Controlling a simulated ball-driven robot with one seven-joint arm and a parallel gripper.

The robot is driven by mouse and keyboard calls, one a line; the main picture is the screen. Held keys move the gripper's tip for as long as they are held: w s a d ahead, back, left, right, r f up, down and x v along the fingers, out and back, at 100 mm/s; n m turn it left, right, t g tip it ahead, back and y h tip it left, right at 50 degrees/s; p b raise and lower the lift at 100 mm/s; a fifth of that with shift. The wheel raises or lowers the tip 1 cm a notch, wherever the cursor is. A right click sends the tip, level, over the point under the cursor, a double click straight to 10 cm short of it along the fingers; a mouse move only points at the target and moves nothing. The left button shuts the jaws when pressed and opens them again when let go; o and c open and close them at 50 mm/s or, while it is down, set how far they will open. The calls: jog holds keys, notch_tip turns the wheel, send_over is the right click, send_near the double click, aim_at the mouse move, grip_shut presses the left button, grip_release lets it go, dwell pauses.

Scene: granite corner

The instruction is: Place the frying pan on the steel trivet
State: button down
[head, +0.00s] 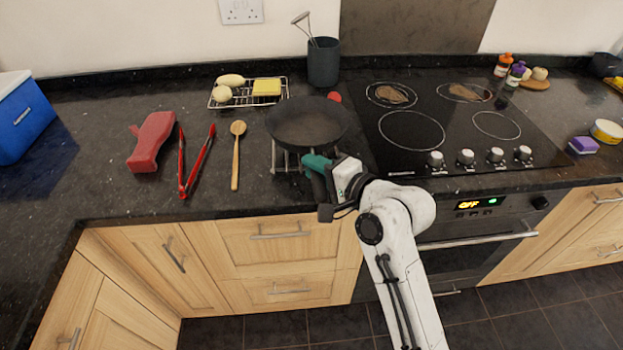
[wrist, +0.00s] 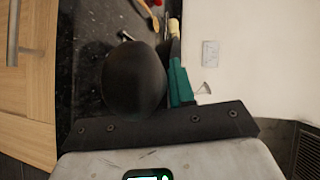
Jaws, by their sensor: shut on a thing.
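The dark frying pan (head: 308,122) is at the middle of the counter in the head view, its bowl facing up and looking roughly level. The steel trivet (head: 283,160) shows as thin metal bars below the pan's near edge; the pan hides most of it. I cannot tell whether the pan touches it. My gripper (head: 318,164), with teal fingers, is shut on the pan's near side, where the handle is largely hidden. In the wrist view a dark rounded shape fills the middle beside a teal finger (wrist: 178,82); which part of the pan it is cannot be told.
The hob (head: 450,125) lies right of the pan. A wire rack (head: 249,101) with food and a utensil pot (head: 323,62) stand behind. The front counter edge is close.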

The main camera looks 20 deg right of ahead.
jog(key=shift+w+a+f, duration=0.2)
jog(key=shift+w+f, duration=0.3)
jog(key=shift+w, duration=0.05)
jog(key=shift+w+f, duration=0.1)
jog(key=shift+f, duration=1.7)
jog(key=c, duration=0.9)
grip_release()
jog(key=shift+c, duration=0.2)
